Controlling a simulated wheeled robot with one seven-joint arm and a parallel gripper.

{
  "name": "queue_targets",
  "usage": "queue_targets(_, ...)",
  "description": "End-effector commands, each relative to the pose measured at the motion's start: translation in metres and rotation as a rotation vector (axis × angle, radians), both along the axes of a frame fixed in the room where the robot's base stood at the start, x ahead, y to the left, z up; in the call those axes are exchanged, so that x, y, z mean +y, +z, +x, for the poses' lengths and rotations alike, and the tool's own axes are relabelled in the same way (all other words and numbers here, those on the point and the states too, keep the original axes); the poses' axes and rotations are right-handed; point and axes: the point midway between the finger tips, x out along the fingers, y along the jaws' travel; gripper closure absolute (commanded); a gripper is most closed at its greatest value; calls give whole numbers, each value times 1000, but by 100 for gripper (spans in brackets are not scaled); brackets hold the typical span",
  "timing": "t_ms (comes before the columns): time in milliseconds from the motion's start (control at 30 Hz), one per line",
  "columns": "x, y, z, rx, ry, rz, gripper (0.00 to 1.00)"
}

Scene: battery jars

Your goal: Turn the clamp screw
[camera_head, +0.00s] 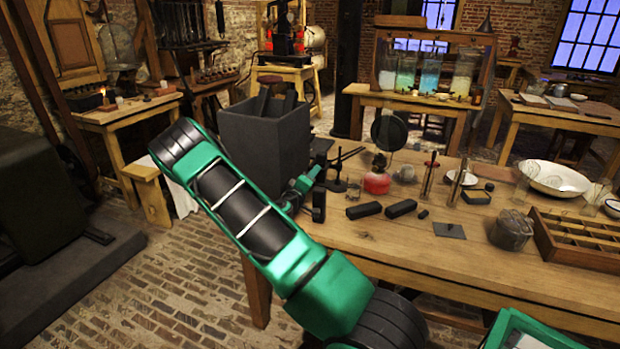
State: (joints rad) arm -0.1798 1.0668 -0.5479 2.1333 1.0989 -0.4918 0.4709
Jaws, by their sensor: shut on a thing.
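My green arm reaches from the lower right towards the table's left end. My gripper (312,174) is small in the picture and partly hidden by my own arm. It is shut at a dark clamp (319,204) at the left edge of the wooden table (400,247). The clamp screw is too small and too covered to make out clearly; the jaws appear closed on it.
A big grey box (262,140) stands behind my gripper. Right of the clamp are a dark stand (338,184), a red-based lamp (377,182) and black blocks (400,209). A white bowl (553,178) and a wooden compartment tray (580,242) lie at right. The table's front is mostly clear.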

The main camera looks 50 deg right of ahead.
Motion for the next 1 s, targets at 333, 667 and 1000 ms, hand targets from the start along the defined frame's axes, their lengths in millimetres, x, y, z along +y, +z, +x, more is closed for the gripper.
queue_targets(333, 2, -3, 1, 252, 5, -98, 96)
queue_targets(667, 4, -3, 2, 533, 8, -214, 96)
queue_targets(1000, 4, -4, 2, 734, 9, -297, 96)
